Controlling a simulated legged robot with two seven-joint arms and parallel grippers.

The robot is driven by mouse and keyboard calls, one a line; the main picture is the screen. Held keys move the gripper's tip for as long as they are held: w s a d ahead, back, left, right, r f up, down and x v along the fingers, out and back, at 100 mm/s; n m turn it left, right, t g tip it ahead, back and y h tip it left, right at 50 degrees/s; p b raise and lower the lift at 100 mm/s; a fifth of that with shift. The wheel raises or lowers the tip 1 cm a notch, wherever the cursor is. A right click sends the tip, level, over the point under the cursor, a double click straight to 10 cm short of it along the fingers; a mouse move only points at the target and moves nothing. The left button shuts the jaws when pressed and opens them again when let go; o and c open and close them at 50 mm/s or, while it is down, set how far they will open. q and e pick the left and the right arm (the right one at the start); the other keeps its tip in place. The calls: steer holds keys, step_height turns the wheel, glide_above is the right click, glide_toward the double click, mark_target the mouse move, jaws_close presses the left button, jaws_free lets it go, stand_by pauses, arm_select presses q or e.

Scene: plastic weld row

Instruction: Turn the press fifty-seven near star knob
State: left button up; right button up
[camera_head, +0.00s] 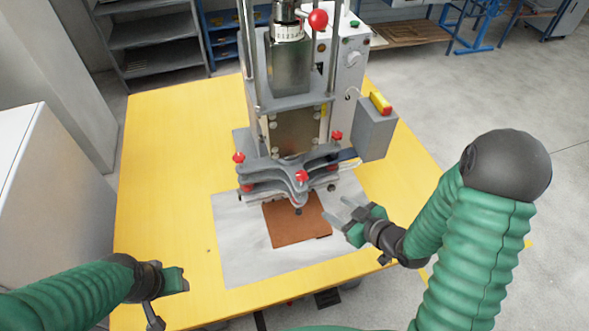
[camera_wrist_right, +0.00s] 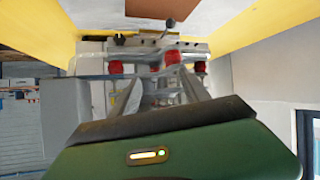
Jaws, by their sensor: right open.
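The press (camera_head: 295,125) stands on the yellow table, with a layered grey clamp plate (camera_head: 275,178) low on its front. The near star knob, red (camera_head: 301,176), sits at the front of that plate. Other red knobs sit at its left (camera_head: 238,157) and right (camera_head: 336,135). My right gripper (camera_head: 337,209) is open and empty, just right of and below the near knob, apart from it. In the right wrist view, red knobs (camera_wrist_right: 172,57) show beyond the fingers. My left gripper (camera_head: 172,283) is low at the left, away from the press; its fingers are not clear.
A brown sheet (camera_head: 290,228) lies on a pale mat (camera_head: 240,250) under the plate front. A grey box with a yellow-red top (camera_head: 375,130) juts out at the press's right. The yellow table (camera_head: 160,200) is bare at left. Shelves (camera_head: 155,40) stand behind.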

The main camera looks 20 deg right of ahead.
mark_target(305, 180)
step_height(305, 180, up, 5)
steer(key=s+a+t+y, duration=0.2)
steer(key=t+y, duration=0.1)
steer(key=t, duration=0.1)
steer(key=shift+t+y, duration=0.4)
steer(key=shift+y, duration=0.1)
steer(key=b+x, duration=0.7)
steer(key=b, duration=0.6)
steer(key=shift+w+a+b, duration=0.2)
steer(key=shift+w+b, duration=0.05)
steer(key=shift+b, duration=0.1)
steer(key=shift+w+a+r+p, duration=0.45)
steer(key=shift+w+r, duration=0.1)
steer(key=shift+w, duration=0.2)
steer(key=shift+m, duration=0.3)
steer(key=x, duration=0.6)
steer(key=shift+w+d+f, duration=0.1)
steer(key=shift+w+d, duration=0.1)
steer(key=shift+w, duration=0.2)
arm_select(q)
steer(key=s+x, duration=0.2)
steer(key=x, duration=1)
steer(key=shift+s+a+f, duration=0.15)
steer(key=shift+s+f, duration=0.25)
steer(key=shift+f, duration=0.25)
arm_select(e)
steer(key=shift+a, duration=0.15)
steer(key=shift+c, duration=0.3)
jaws_close()
